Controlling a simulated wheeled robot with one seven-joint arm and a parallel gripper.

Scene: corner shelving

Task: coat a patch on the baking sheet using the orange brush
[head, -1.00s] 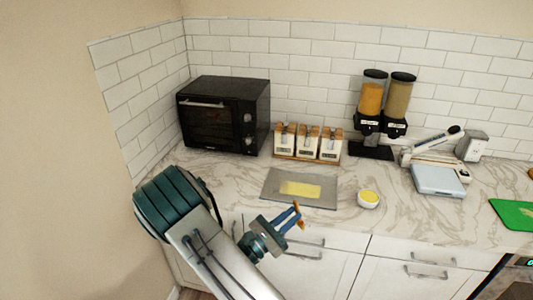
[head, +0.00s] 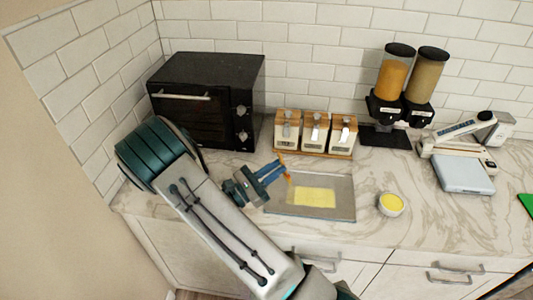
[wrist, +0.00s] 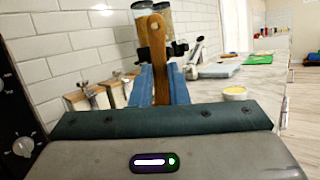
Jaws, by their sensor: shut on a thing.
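My gripper (head: 279,169) is shut on the orange brush (head: 282,158) at the upper left corner of the grey baking sheet (head: 346,198). In the wrist view the brush's orange-brown handle (wrist: 157,45) stands up between my blue fingers (wrist: 156,88); its bristles are hidden there. A pale yellow patch (head: 315,197) lies on the middle of the sheet. I cannot tell whether the brush touches the sheet. A small white bowl (head: 391,209) with yellow contents stands right of the sheet; it also shows in the wrist view (wrist: 235,92).
A black oven (head: 205,100) stands behind my arm at the left. Several white-fronted canisters (head: 315,135) stand behind the sheet. Two dispensers (head: 405,85) and a sealer-like device (head: 465,160) are at the back right. The counter in front of the sheet is clear.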

